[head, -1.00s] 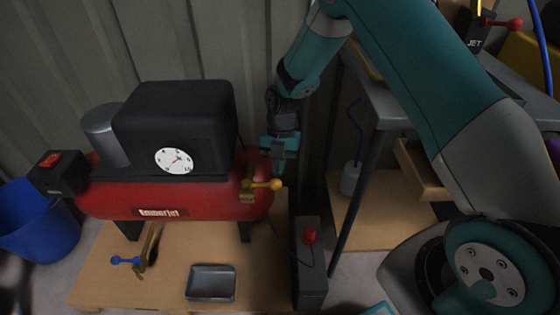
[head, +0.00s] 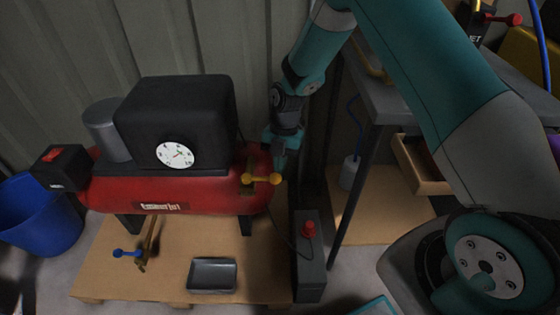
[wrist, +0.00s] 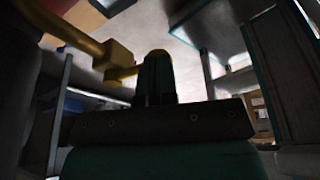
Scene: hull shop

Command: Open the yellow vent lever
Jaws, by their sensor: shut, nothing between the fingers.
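The yellow vent lever (head: 261,179) is at the right end of the red compressor tank (head: 165,197). It is a bar with round knobs, lying about level in the head view. My gripper (head: 280,164) points down just above and beside the lever's right knob. In the wrist view the shut fingers (wrist: 157,75) are in the middle, and yellow lever parts (wrist: 112,55) are at their left, very close. I cannot tell whether they touch. No object is between the fingers.
A grey tray (head: 212,274) lies on the wooden pallet. A grey box with a red button (head: 309,229) stands below my gripper. A bench (head: 372,98) is at the right, a corrugated wall behind.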

